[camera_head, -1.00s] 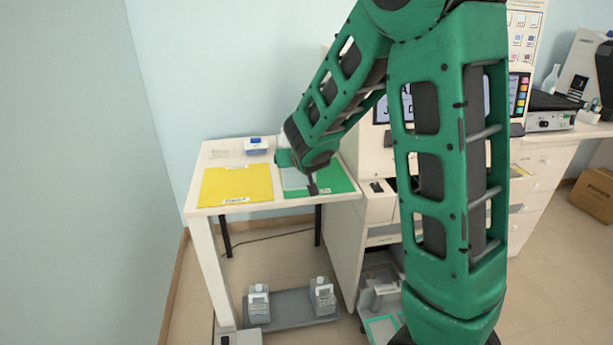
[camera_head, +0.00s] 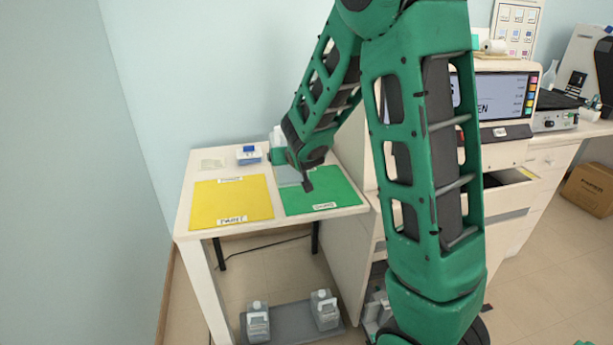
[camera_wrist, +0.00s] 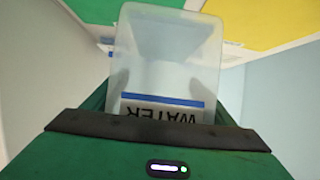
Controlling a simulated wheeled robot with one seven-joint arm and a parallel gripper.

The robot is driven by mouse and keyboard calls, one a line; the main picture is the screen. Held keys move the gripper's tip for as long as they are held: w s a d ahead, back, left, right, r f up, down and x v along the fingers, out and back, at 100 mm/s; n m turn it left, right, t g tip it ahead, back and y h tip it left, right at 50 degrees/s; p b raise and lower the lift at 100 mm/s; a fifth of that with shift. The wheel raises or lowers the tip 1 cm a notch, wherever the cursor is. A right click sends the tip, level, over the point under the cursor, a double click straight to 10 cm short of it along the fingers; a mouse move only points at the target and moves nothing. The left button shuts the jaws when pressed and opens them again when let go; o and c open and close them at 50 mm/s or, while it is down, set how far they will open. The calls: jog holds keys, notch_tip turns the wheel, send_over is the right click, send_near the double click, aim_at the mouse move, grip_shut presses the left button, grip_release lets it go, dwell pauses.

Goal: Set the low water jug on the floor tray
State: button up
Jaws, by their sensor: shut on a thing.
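My gripper (camera_head: 281,157) is shut on a translucent water jug (camera_wrist: 165,60). In the wrist view the jug has a blue line and the word WATER, seen upside down. In the head view the jug (camera_head: 288,176) is mostly hidden behind my wrist, above or in front of the green mat; I cannot tell whether it touches the table. The grey floor tray (camera_head: 285,322) lies on the floor below the table. Two clear jugs stand at it, a left one (camera_head: 257,324) and a right one (camera_head: 324,309).
The white table (camera_head: 190,205) holds a yellow mat (camera_head: 230,203), a green mat (camera_head: 335,190) and a small blue-and-white item (camera_head: 249,154). A white cabinet with an open drawer (camera_head: 508,180) stands to the right. A cardboard box (camera_head: 588,189) is far right.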

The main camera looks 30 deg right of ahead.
jog(key=shift+w+d+f, duration=0.4)
jog(key=shift+d+f, duration=0.95)
jog(key=shift+f, duration=0.15)
jog(key=shift+w+d+f, duration=0.4)
jog(key=shift+d+f, duration=0.9)
jog(key=shift+f, duration=0.25)
jog(key=shift+w+d+f, duration=0.4)
jog(key=shift+d+f, duration=0.95)
jog(key=shift+f, duration=0.15)
jog(key=o, duration=1.3)
jog(key=shift+c, duration=0.2)
jog(key=shift+s+a+r, duration=0.1)
jog(key=shift+s+r, duration=0.2)
jog(key=shift+s, duration=0.05)
jog(key=v, duration=1.1)
jog(key=shift+s, duration=0.15)
